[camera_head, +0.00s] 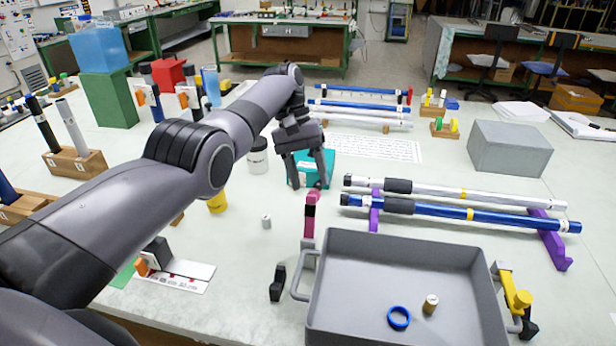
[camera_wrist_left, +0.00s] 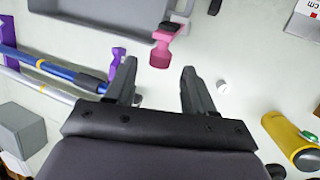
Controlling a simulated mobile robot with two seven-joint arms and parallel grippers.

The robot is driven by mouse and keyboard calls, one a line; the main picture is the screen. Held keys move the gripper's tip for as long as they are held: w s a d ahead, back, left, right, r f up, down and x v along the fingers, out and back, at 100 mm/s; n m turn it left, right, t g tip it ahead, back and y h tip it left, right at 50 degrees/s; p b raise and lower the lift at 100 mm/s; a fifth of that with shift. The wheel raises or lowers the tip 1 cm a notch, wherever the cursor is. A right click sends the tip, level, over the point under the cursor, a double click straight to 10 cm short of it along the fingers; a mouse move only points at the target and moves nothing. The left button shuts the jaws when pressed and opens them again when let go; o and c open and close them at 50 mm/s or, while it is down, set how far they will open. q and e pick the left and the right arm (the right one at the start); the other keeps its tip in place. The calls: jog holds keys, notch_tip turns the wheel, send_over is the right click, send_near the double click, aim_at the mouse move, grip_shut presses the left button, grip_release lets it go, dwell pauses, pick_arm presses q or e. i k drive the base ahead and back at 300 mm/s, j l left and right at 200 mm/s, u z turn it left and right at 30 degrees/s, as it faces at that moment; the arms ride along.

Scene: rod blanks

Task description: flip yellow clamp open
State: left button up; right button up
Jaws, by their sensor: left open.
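The yellow clamp (camera_head: 516,297) sits at the right end of the grey tray (camera_head: 325,275), by its handle. Whether its lever is up or down is hard to tell. A pink clamp (camera_head: 309,222) stands at the tray's left side. My left gripper (camera_head: 312,187) is open and empty, pointing down over the table just behind the pink clamp, far left of the yellow one. In the left wrist view the pink clamp (camera_wrist_left: 161,48) lies just beyond the open left fingertips (camera_wrist_left: 160,66); the yellow clamp is not seen there. My right gripper is not in view.
Two rods, white (camera_head: 450,191) and blue (camera_head: 470,214), rest on purple holders behind the tray. A blue ring (camera_head: 399,318) and a small tan cylinder (camera_head: 430,304) lie in the tray. A grey box (camera_head: 510,148) stands at back right. The table's right side is mostly clear.

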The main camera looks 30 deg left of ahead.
aim_at(515, 302)
jog(key=k+l, duration=0.3)
jog(key=k, duration=0.15)
jog(key=k+l, duration=0.3)
jog(key=k, duration=0.15)
